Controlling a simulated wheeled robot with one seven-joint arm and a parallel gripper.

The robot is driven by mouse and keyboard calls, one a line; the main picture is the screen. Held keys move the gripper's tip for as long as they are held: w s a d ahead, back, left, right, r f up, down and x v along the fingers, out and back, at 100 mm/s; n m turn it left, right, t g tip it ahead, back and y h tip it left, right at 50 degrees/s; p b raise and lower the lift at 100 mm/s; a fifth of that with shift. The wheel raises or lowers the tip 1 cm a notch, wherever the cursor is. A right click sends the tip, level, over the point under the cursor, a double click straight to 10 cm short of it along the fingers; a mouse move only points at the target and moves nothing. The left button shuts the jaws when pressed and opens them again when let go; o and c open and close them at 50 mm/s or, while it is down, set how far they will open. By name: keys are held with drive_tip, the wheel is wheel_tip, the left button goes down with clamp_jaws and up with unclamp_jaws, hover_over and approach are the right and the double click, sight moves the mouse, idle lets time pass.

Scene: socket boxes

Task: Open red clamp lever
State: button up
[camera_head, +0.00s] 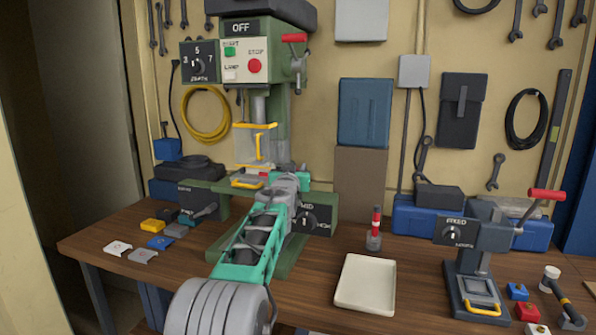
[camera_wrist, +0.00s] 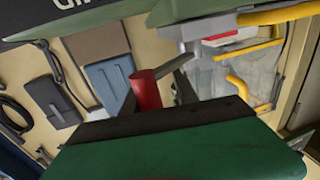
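The red clamp lever shows in the wrist view as a red handle (camera_wrist: 146,90) on a dark arm that runs to a grey block (camera_wrist: 196,42). My gripper (camera_wrist: 157,97) has one dark finger on each side of the handle. The fingers look apart, with a gap on the right of the handle; whether the left one touches it I cannot tell. A dark-edged green body hides the handle's near end. In the head view my gripper (camera_head: 292,181) is at the drill press (camera_head: 243,100), low in front of its column, and covers the lever.
Yellow guard bars (camera_wrist: 275,14) are close beside the lever. A green box with a dial (camera_head: 318,216) stands just right of my gripper.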

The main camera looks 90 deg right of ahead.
drive_tip(key=shift+o, duration=0.8)
drive_tip(key=shift+s, duration=0.1)
drive_tip(key=shift+s+f, duration=0.1)
drive_tip(key=shift+s, duration=0.2)
drive_tip(key=a+b, duration=0.2)
drive_tip(key=a, duration=0.6)
drive_tip(key=shift+w, duration=0.35)
drive_tip(key=shift+d, duration=0.1)
